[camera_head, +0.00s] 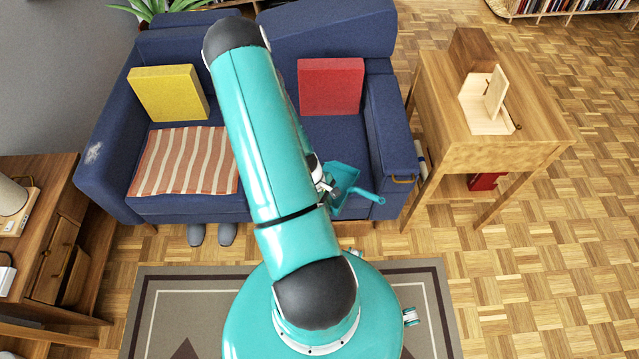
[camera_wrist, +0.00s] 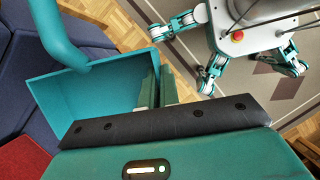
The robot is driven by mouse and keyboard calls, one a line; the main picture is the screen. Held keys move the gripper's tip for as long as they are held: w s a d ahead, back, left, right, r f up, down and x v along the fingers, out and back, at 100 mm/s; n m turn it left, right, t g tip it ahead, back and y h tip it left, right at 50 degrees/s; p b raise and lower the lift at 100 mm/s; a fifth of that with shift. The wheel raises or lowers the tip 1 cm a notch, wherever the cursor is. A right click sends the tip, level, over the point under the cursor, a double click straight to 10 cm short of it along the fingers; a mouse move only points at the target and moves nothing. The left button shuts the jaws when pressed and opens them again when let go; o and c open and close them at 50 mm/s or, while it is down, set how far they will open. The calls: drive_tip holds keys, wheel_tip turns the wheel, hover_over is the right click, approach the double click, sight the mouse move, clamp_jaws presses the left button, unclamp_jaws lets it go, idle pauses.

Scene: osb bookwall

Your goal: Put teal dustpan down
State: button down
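The teal dustpan (camera_head: 345,178) shows in the head view in front of the right part of the blue sofa, its handle reaching right. In the wrist view the dustpan (camera_wrist: 85,98) is large and close, its open tray facing the camera and its curved handle at upper left. My gripper (camera_head: 323,182) is at the dustpan's left side, partly hidden by my arm. In the wrist view my gripper (camera_wrist: 158,90) has its fingers on either side of the dustpan's side wall and looks shut on it. The dustpan appears held in the air.
The blue sofa (camera_head: 390,130) carries a yellow cushion (camera_head: 168,92), a red cushion (camera_head: 331,86) and a striped blanket (camera_head: 185,160). A wooden side table (camera_head: 540,125) with a wooden box stands right. A wooden cabinet (camera_head: 50,260) stands left.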

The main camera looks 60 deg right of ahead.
drive_tip(key=w+d+f, duration=0.1)
drive_tip(key=d, duration=0.1)
drive_tip(key=w+d+f, duration=0.1)
drive_tip(key=w+d, duration=0.1)
drive_tip(key=w+d+f, duration=0.1)
drive_tip(key=d, duration=0.1)
drive_tip(key=shift+w+d+f, duration=0.1)
drive_tip(key=shift+w+f, duration=0.2)
drive_tip(key=shift+w, duration=0.1)
drive_tip(key=w+d+f, duration=0.1)
drive_tip(key=f, duration=0.1)
drive_tip(key=w+d+f, duration=0.1)
drive_tip(key=f, duration=0.1)
drive_tip(key=w+d+f, duration=0.1)
drive_tip(key=f, duration=0.1)
drive_tip(key=shift+w+d, duration=0.1)
drive_tip(key=shift+d, duration=0.3)
drive_tip(key=shift+f, duration=1.4)
drive_tip(key=c, duration=1.6)
unclamp_jaws()
drive_tip(key=shift+f, duration=0.1)
drive_tip(key=shift+c, duration=0.2)
drive_tip(key=v, duration=1.2)
